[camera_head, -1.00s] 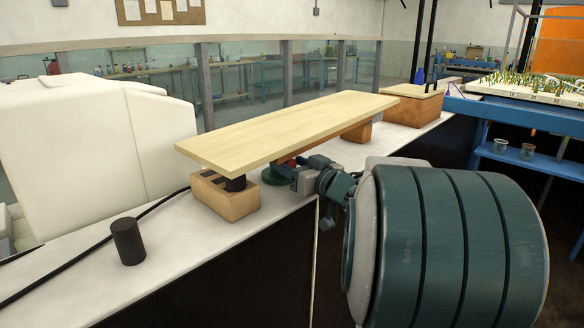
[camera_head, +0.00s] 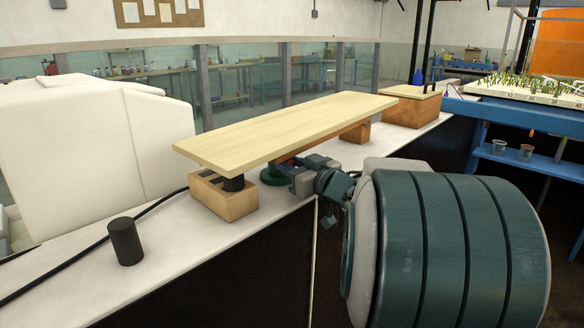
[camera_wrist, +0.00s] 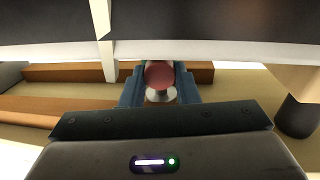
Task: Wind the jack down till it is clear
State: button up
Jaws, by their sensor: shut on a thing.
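The jack stands on the white ledge under a long pale board (camera_head: 285,128). In the head view its round green base (camera_head: 271,176) shows; its upper part is hidden by my gripper and the board. In the wrist view its rounded red part (camera_wrist: 158,74) sits between my two blue fingers, with a pale metal disc (camera_wrist: 161,95) beside it. My gripper (camera_wrist: 158,82) is shut on the red part. In the head view my gripper (camera_head: 297,173) reaches in low under the board's near edge. Whether the jack touches the board cannot be seen.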

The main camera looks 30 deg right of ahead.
jog(key=n+b, duration=0.2)
jog(key=n, duration=0.3)
jog(key=shift+a+f+n+b, duration=0.1)
jog(key=shift+n+b, duration=0.25)
jog(key=shift+n, duration=0.05)
dwell(0.4)
jog(key=o, duration=1)
jog(key=shift+s, duration=0.15)
jog(key=p+v, duration=0.2)
jog(key=v, duration=1.1)
jog(key=shift+s, duration=0.3)
